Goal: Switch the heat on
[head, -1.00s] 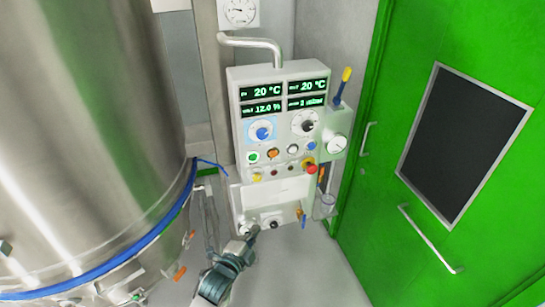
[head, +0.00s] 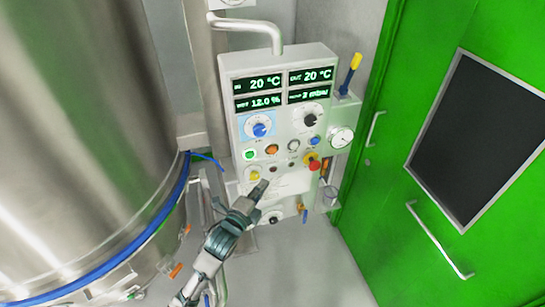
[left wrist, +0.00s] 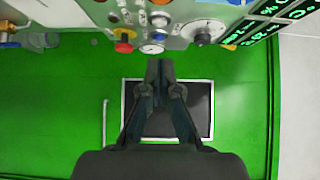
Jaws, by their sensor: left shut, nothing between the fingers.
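A white control panel (head: 283,125) stands ahead with green-lit displays, the top ones reading 20 °C. Below them are a blue-pointer dial (head: 260,128) and a dark-pointer dial (head: 310,119). A button row holds a lit green button (head: 250,154), an orange button (head: 272,149), a white button (head: 293,145) and a blue button (head: 315,141). Labels are too small to read, so I cannot tell which one is heat. My left gripper (head: 262,187) is shut and empty, just below the buttons in the head view. In the left wrist view its fingertips (left wrist: 159,64) appear below the panel, seemingly apart from it.
A red mushroom button (head: 314,165) and a yellow button (head: 254,175) sit low on the panel. A large steel vessel (head: 85,120) stands left. A green door (head: 410,100) with a handle (head: 440,241) is right. A gauge (head: 341,138) juts from the panel's right side.

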